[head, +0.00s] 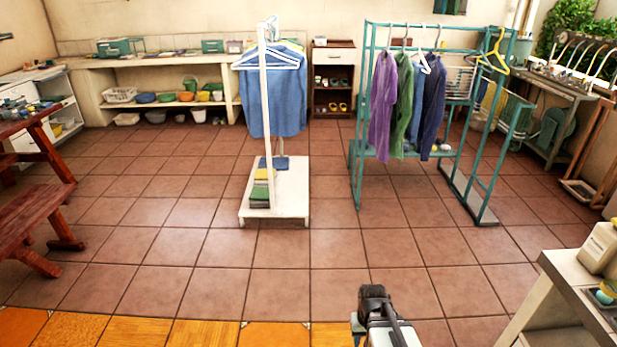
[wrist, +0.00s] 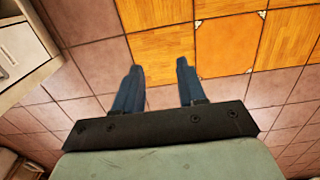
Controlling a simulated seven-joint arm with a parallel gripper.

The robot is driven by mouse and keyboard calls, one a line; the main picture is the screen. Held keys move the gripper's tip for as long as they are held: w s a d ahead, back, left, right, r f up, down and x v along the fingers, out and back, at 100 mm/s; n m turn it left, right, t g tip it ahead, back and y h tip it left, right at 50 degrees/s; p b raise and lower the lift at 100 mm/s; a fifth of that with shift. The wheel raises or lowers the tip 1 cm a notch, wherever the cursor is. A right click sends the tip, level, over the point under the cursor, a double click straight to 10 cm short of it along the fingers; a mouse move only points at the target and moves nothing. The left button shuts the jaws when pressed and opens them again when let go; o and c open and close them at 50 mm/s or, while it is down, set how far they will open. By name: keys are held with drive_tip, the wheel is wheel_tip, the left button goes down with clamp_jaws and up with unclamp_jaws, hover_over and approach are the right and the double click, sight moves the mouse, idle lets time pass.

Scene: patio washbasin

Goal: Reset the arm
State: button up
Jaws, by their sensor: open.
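My gripper (wrist: 158,82) shows in the wrist view with its two blue-grey fingers apart and nothing between them. It points down over the floor of reddish tiles (wrist: 90,60) and orange wooden tiles (wrist: 160,50). In the head view, part of my arm shows at the bottom, right of centre, above the tiled floor (head: 270,290). The fingertips cannot be made out there. No object is touching the fingers.
A white garment stand (head: 290,195) with blue shirts and a teal rack (head: 357,150) with clothes stand ahead. A pale table (head: 570,270) is close on the right, a red wooden bench (head: 30,210) at left. The floor between is clear.

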drive_tip(key=s+f+g, duration=0.3)
drive_tip(key=s+f, duration=0.6)
drive_tip(key=s, duration=0.5)
drive_tip(key=s+f+g, duration=0.3)
drive_tip(key=s+f, duration=0.6)
drive_tip(key=s, duration=0.5)
drive_tip(key=shift+f, duration=0.1)
